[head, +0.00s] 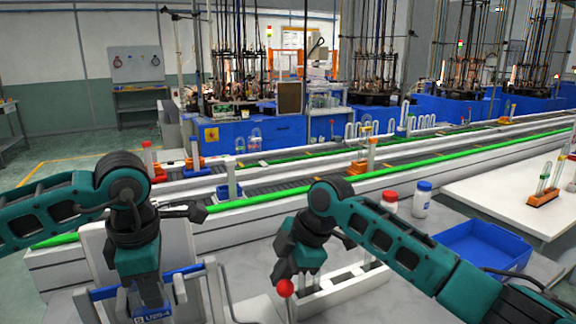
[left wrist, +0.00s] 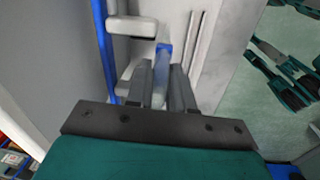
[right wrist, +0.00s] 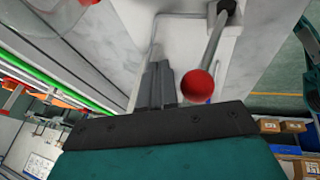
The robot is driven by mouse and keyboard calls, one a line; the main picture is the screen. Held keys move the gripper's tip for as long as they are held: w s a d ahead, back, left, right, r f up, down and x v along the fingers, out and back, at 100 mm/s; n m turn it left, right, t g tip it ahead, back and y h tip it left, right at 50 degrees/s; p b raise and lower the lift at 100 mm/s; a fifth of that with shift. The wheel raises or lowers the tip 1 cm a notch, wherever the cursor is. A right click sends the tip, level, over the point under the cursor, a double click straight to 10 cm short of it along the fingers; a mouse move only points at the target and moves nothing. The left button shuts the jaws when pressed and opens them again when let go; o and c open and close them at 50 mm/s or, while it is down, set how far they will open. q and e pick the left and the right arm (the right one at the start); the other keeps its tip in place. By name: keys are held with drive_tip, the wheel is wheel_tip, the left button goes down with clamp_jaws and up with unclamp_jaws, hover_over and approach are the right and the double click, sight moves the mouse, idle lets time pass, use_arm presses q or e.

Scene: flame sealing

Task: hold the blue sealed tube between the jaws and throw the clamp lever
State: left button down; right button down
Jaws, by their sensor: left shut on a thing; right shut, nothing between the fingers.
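My left gripper (head: 148,292) is low over a pale fixture with a blue frame (head: 98,294). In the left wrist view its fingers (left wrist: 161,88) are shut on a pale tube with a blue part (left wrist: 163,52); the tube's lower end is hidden. Pale rounded jaw pads (left wrist: 134,26) stand just beyond the fingers, and I cannot tell whether they touch the tube. The clamp lever has a red ball knob (head: 285,288) on a grey rod (right wrist: 214,45). My right gripper (right wrist: 155,88) is shut and empty, beside the knob (right wrist: 198,86) with a small gap visible.
A white slotted rack (head: 345,287) stands right of the lever. A red-capped bottle (head: 390,204), a blue-capped bottle (head: 422,203) and an empty blue tray (head: 487,243) lie further right. A conveyor with green rails (head: 390,178) runs behind the bench.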

sight(291, 293)
use_arm(q)
drive_tip(key=shift+w, duration=0.2)
idle(0.3)
drive_tip(key=shift+w+a, duration=0.4)
drive_tip(key=shift+w, duration=0.4)
use_arm(e)
drive_tip(key=shift+s, duration=0.1)
idle(0.7)
drive_tip(key=shift+s+d+r, duration=0.3)
drive_tip(key=shift+s+d, duration=0.05)
drive_tip(key=shift+s, duration=0.25)
drive_tip(key=shift+s+d+r, duration=0.3)
drive_tip(key=shift+s, duration=0.4)
drive_tip(key=shift+s+d+r, duration=0.1)
drive_tip(key=shift+s+d, duration=0.2)
drive_tip(key=shift+s, duration=0.3)
drive_tip(key=shift+s+d+r, duration=0.1)
drive_tip(key=shift+s+d, duration=0.2)
drive_tip(key=shift+s, duration=0.35)
